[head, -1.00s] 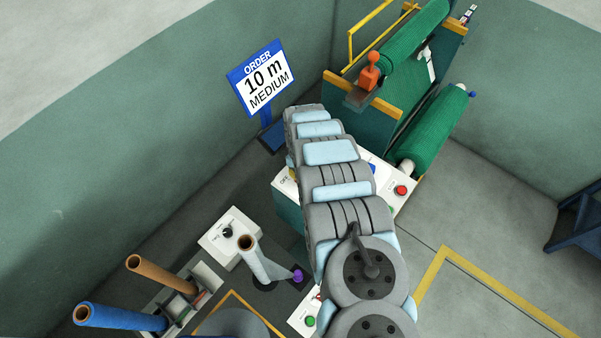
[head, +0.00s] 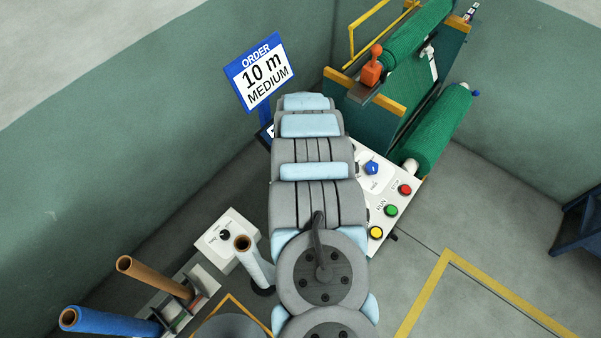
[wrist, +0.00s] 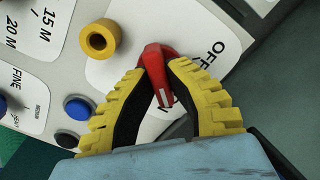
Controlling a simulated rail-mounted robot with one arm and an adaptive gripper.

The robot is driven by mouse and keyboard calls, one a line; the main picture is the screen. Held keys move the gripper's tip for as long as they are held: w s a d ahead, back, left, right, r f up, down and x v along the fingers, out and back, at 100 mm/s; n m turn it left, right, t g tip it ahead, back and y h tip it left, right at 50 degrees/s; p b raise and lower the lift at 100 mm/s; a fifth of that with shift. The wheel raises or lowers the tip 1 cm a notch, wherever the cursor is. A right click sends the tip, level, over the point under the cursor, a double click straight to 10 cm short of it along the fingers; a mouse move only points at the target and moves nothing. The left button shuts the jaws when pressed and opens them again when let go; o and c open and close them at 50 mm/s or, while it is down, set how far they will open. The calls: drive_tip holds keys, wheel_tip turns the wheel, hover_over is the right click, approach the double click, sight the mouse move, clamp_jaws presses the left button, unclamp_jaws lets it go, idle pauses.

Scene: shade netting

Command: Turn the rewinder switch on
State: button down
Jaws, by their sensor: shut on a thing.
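The rewinder switch is a red rotary knob (wrist: 157,70) with a white mark, on a white label in the wrist view. Printed letters reading "OFF" show beside it, partly covered. My gripper (wrist: 160,66) has its two yellow ribbed fingers closed around the knob, one on each side. In the head view my arm hides the knob and my gripper. The control panel (head: 404,173) shows to the right of my arm, with a blue knob (head: 372,168) and red, green and yellow buttons.
A yellow round knob (wrist: 100,39) sits close to the left finger. An order sign (head: 259,72) reads 10 m MEDIUM.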

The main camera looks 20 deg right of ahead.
drive_tip(key=shift+m, duration=0.4)
drive_tip(key=c, duration=1)
unclamp_jaws()
drive_tip(key=shift+c, duration=0.2)
drive_tip(key=shift+r, duration=0.1)
wheel_tip(320, 180, up, 6)
drive_tip(key=shift+w+r, duration=0.1)
drive_tip(key=shift+r, duration=0.5)
